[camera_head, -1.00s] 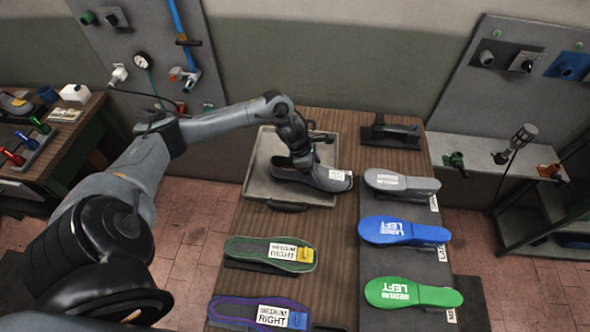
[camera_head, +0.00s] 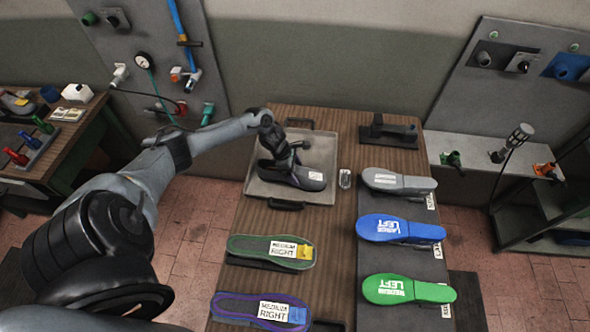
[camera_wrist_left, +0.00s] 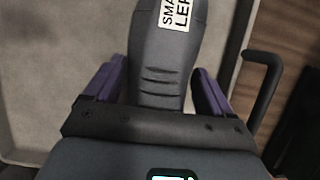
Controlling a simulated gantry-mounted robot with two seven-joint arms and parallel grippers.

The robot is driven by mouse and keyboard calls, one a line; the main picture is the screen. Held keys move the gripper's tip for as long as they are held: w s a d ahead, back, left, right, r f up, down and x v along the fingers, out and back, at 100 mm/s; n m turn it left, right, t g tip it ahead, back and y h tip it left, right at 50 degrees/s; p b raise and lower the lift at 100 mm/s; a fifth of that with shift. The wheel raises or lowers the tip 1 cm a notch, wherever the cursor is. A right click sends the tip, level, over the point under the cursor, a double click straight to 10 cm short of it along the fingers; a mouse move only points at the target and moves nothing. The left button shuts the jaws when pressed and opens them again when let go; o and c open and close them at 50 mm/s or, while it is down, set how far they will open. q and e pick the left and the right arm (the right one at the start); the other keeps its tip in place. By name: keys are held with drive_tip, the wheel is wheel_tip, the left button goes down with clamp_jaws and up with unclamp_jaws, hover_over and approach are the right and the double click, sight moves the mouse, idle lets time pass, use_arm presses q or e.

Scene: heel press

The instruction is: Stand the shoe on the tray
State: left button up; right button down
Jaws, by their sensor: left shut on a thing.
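The dark grey shoe (camera_head: 306,178) has a white label and is upright over the tray (camera_head: 256,187), its toe pointing right. I cannot tell whether its sole touches the tray. The shoe also shows in the left wrist view (camera_wrist_left: 160,75), with its label reading "SMA… LEF…", cut off by the frame edge. My left gripper (camera_head: 283,165) is at the shoe's heel end and shut on it. The purple fingers (camera_wrist_left: 155,88) lie on both sides of the shoe. My right gripper is in neither view.
Grey (camera_head: 398,182), blue (camera_head: 402,230) and green (camera_head: 408,290) insoles lie on the right; two "RIGHT" insoles (camera_head: 270,250) (camera_head: 262,311) lie in front. A black block (camera_head: 388,131) stands at the back right.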

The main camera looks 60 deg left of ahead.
use_arm(q)
drive_tip(key=o, duration=1.1)
drive_tip(key=shift+o, duration=0.2)
drive_tip(key=shift+a, duration=0.1)
drive_tip(key=v, duration=1.2)
drive_tip(key=shift+b, duration=0.35)
drive_tip(key=shift+f, duration=0.1)
